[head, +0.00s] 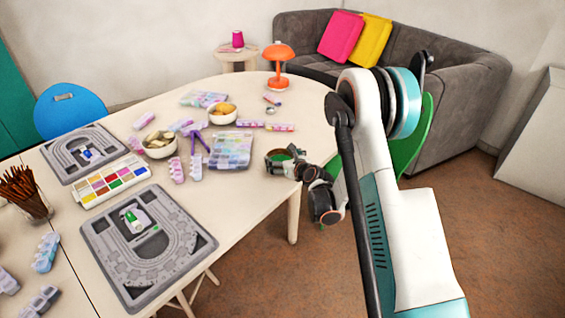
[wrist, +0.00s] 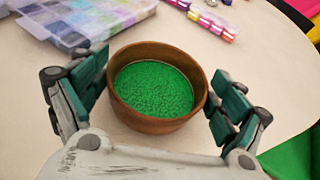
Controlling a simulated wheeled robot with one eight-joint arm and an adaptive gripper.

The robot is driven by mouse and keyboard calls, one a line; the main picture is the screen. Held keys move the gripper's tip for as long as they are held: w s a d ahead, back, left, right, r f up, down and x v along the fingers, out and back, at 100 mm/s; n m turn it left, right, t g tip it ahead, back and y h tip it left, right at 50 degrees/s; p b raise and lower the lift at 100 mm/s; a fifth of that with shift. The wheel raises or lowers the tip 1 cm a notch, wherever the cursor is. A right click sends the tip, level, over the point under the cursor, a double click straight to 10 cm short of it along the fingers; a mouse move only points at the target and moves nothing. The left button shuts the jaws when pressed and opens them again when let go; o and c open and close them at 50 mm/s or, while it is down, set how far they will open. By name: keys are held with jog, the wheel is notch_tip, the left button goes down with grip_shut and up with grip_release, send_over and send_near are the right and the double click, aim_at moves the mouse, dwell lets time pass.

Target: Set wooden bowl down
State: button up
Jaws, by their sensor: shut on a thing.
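The wooden bowl (wrist: 160,125) is round and brown, filled with green beads, and looks level in the wrist view. My gripper (wrist: 162,82) has a finger on each side of it and is shut on it. In the head view the bowl (head: 274,163) and my gripper (head: 285,160) are at the right edge of the pale table (head: 240,190). The gripper partly hides the bowl there. I cannot tell whether its base touches the tabletop.
A clear bead box (head: 231,150) lies just left of the bowl. Two white bowls, one of them here (head: 222,113), and several bead tubes (head: 265,126) lie farther back. An orange lamp (head: 278,68) stands at the far end. Bare table lies in front of the bead box.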

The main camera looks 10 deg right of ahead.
jog(key=shift+f, duration=0.2)
jog(key=o, duration=0.9)
